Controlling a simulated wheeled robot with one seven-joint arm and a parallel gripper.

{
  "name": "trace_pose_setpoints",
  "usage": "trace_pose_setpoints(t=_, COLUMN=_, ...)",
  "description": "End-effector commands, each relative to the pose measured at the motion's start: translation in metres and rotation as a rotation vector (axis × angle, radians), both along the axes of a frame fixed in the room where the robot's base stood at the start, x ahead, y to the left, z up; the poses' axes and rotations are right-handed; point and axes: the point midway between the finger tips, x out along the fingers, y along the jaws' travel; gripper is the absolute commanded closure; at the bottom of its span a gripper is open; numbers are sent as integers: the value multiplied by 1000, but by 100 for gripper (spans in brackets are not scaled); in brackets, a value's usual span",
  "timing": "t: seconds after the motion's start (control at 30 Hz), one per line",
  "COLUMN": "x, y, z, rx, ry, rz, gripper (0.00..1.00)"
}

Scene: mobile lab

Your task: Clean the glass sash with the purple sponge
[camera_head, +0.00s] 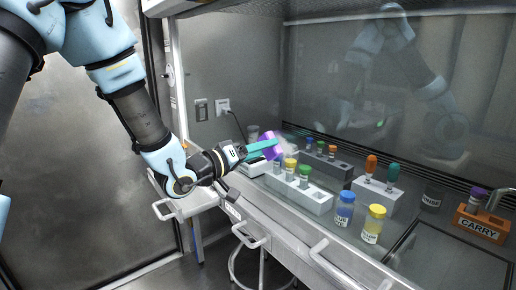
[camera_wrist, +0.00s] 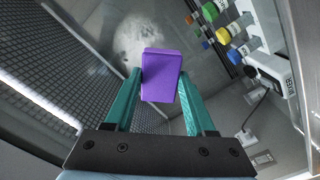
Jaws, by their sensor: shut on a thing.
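My gripper (camera_head: 266,148) is shut on the purple sponge (camera_head: 271,145), with its teal fingers on either side of it. In the wrist view the sponge (camera_wrist: 161,74) stands upright between the fingertips. A whitish cloudy smudge (camera_wrist: 138,45) shows beyond the sponge, and faintly beside it in the head view (camera_head: 288,145). It appears to lie on a clear glass surface, the sash, whose edges I cannot make out. I cannot tell whether the sponge touches the glass.
Grey racks (camera_head: 298,190) with several capped vials stand in the hood below and right of the sponge. A blue jar (camera_head: 344,209), a yellow jar (camera_head: 374,225) and an orange carrier (camera_head: 480,227) stand further right. A handled ledge (camera_head: 300,245) runs along the front.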

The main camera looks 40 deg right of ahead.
Motion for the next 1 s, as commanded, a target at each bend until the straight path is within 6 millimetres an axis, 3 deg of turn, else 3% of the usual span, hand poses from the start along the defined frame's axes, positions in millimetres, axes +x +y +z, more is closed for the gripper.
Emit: trace_pose_setpoints(t=1.0, x=-59, y=1, z=0, rx=-1, ry=0, rz=-5, gripper=89)
